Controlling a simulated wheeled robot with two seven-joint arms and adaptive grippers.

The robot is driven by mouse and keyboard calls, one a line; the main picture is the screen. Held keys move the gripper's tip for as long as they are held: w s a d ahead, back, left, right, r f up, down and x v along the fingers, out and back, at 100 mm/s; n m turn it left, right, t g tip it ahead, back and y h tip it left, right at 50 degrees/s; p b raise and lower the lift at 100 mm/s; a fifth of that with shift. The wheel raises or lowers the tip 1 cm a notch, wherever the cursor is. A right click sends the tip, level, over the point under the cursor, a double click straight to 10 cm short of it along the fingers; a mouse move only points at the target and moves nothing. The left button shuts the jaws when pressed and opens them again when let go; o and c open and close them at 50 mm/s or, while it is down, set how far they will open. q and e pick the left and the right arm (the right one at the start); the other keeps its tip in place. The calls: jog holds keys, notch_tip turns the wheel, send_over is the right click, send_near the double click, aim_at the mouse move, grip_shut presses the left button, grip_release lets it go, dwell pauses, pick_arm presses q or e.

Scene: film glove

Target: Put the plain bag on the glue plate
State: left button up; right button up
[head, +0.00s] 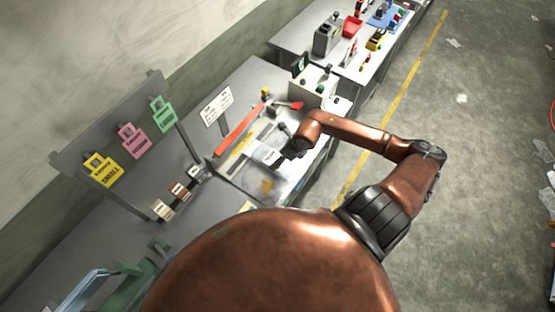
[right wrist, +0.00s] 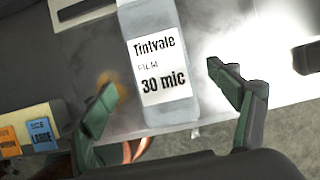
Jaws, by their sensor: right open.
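My right gripper (head: 284,156) reaches over the grey workbench (head: 250,80) from the right. In the right wrist view its two dark green fingers (right wrist: 168,98) are wide apart, with nothing held. A greyish item (right wrist: 150,22) labelled "Tintvale film 30 mic" lies ahead, partly between the fingers and apart from both. Its white label (head: 268,156) shows beside the gripper in the head view. I cannot tell whether this item is the plain bag. No glue plate can be told for certain. My left gripper is not in view.
A red bar (head: 238,131) lies behind the gripper. Yellow (head: 102,170), pink (head: 132,139) and green (head: 163,113) tags hang on a rack at left. Small labelled blocks (head: 181,190) stand below. A blurred orange patch (head: 265,186) is near the bench's front. Another cluttered bench stands beyond.

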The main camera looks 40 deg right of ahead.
jog(key=v, duration=0.6)
jog(key=shift+s+r+b, duration=0.2)
jog(key=shift+r+b, duration=0.15)
jog(key=shift+b, duration=0.1)
